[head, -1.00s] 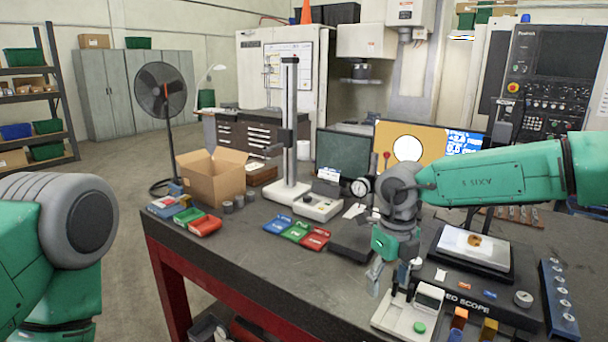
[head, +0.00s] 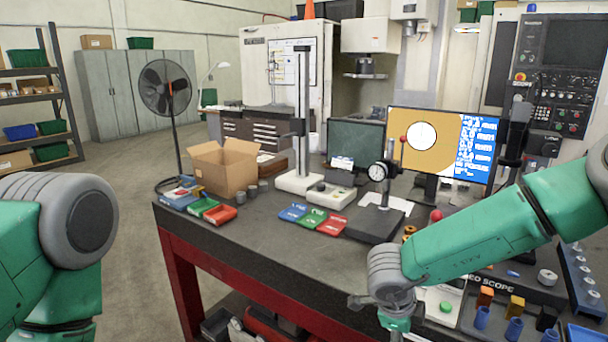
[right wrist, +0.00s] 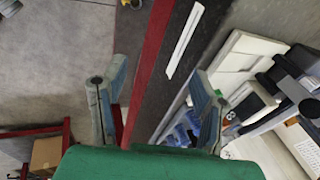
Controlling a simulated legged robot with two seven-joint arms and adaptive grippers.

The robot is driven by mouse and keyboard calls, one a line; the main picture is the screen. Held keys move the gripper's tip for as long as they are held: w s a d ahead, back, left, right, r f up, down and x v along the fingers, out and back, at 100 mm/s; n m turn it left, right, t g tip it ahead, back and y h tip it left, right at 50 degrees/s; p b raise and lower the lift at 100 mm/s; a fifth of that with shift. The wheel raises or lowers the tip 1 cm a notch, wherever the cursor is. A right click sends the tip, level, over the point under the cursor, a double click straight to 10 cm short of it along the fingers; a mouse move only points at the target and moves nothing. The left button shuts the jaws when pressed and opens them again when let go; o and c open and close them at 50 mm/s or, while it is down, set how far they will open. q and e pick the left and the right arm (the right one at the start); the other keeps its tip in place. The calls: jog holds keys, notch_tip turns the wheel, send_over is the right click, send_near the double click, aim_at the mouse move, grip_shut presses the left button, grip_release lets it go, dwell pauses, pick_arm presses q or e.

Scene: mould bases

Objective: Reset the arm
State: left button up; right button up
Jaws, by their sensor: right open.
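My right arm (head: 470,240) comes in from the right in the head view and bends down at its grey wrist joint by the table's front edge. Its gripper is mostly cut off by the bottom of that view. In the right wrist view, my right gripper (right wrist: 154,82) is open, its two fingers wide apart with nothing between them. It hangs over the table's red front edge, with floor under its left side. My left arm (head: 50,235) shows only as a green link with a grey joint at the left; its gripper is out of the picture.
The dark table (head: 290,244) holds a cardboard box (head: 226,167), coloured trays (head: 312,218), a dial gauge stand (head: 376,221) and a monitor (head: 425,150). A device with a green button (head: 446,307) and several small coloured blocks (head: 486,297) lie close to my right arm. Floor is clear at left.

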jog(key=s+d+f+n+t+y+b, duration=0.1)
jog(key=s+f+n+b, duration=0.3)
jog(key=s+f+n, duration=0.45)
jog(key=s+d+f+n+t+b, duration=0.1)
jog(key=s+d+f+n+b, duration=0.25)
jog(key=f, duration=0.75)
jog(key=s+d+f+n+g+y+b, duration=0.1)
jog(key=s+f+n+b, duration=0.1)
jog(key=s+n, duration=0.2)
jog(key=s+d+f+n+g+y+b, duration=0.1)
jog(key=s+f+n+b, duration=0.1)
jog(key=s, duration=0.8)
jog(key=s+d+f+n+g+b, duration=0.1)
jog(key=s+f+n+g+b, duration=0.1)
jog(key=s+f+n, duration=0.2)
jog(key=s+n, duration=0.2)
jog(key=s, duration=0.2)
jog(key=shift+f+n+y, duration=0.25)
jog(key=shift+n+y, duration=0.15)
jog(key=shift+w, duration=0.15)
